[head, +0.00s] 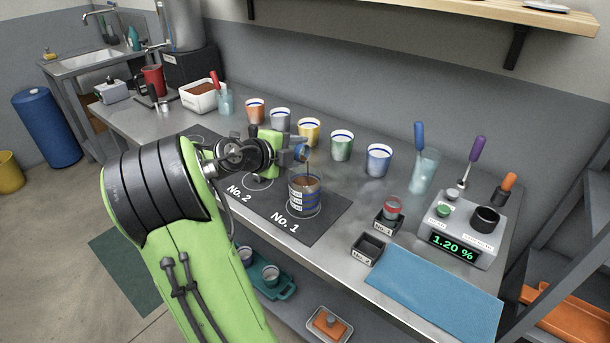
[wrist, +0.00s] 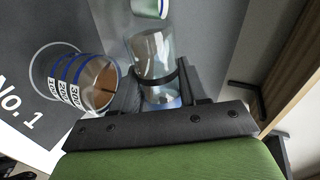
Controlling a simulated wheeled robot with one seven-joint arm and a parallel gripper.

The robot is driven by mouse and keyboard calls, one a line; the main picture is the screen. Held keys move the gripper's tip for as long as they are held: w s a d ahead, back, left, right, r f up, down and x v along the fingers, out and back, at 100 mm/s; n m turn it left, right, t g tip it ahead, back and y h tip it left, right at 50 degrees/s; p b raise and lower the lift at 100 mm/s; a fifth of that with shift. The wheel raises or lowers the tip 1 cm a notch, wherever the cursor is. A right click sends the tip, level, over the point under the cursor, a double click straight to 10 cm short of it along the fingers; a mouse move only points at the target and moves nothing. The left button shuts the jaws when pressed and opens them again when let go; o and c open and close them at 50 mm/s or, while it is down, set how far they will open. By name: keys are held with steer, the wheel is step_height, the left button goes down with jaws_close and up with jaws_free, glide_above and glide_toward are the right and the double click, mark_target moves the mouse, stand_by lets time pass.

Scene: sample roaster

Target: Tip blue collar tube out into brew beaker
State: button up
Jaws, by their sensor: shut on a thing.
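My gripper (head: 296,152) is shut on the blue collar tube (head: 302,151), a clear tube with a blue end, held tilted above and beside the beaker's rim. In the wrist view my gripper (wrist: 160,92) grips the tube (wrist: 153,55) around its body; it looks clear, and I cannot make out contents in it. The brew beaker (head: 304,196) stands upright on the No. 1 spot, with blue bands and brown contents. It also shows in the wrist view (wrist: 98,84), left of the tube. I cannot tell whether anything is falling from the tube.
A row of cups, including a yellow one (head: 309,131) and a blue one (head: 378,159), stands behind the beaker. A No. 1 holder (head: 388,222) with a red-marked jar and an empty No. 2 holder (head: 369,249) are to the right. A meter (head: 463,229) reads 1.20 %.

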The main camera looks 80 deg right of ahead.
steer(key=shift+s+r+m+t, duration=0.1)
steer(key=shift+r+m+t, duration=0.1)
steer(key=shift+m+t, duration=0.15)
stand_by(1.3)
steer(key=shift+s+f+m, duration=0.1)
steer(key=shift+f+m, duration=0.05)
steer(key=shift+m, duration=0.1)
stand_by(0.4)
